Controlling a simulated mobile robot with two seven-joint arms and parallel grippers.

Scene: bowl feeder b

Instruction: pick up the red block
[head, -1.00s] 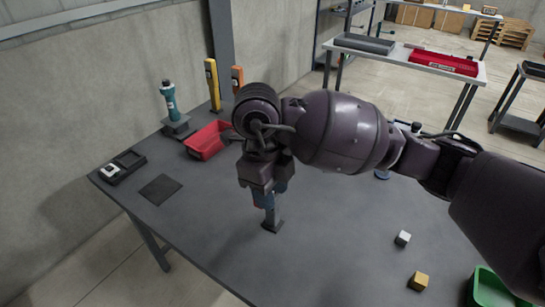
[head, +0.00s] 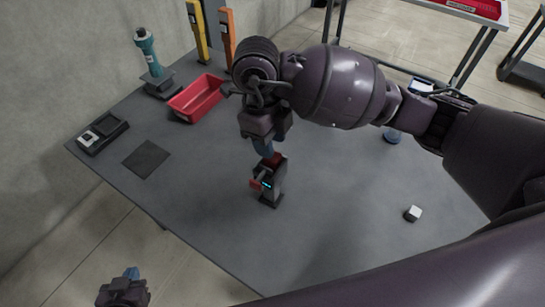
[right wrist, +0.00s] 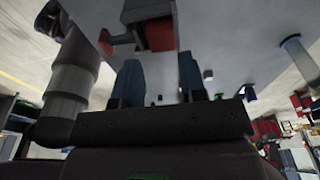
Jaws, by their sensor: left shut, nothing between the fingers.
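A dark upright device (head: 275,188) stands on the table in the head view, with a small orange-red part on its left side. In the right wrist view the red block (right wrist: 160,38) lies ahead of the fingers, against the dark device (right wrist: 140,12). The two blue fingers of my right gripper (right wrist: 159,75) are apart with nothing between them. My left gripper (head: 131,273) is shut and empty, low at the left, off the table.
A red bin (head: 196,98), a teal tool on a stand (head: 150,62) and yellow and orange posts stand at the back left. A black box (head: 102,132) and dark mat (head: 146,159) lie left. A white block (head: 413,214) lies right. The middle front is clear.

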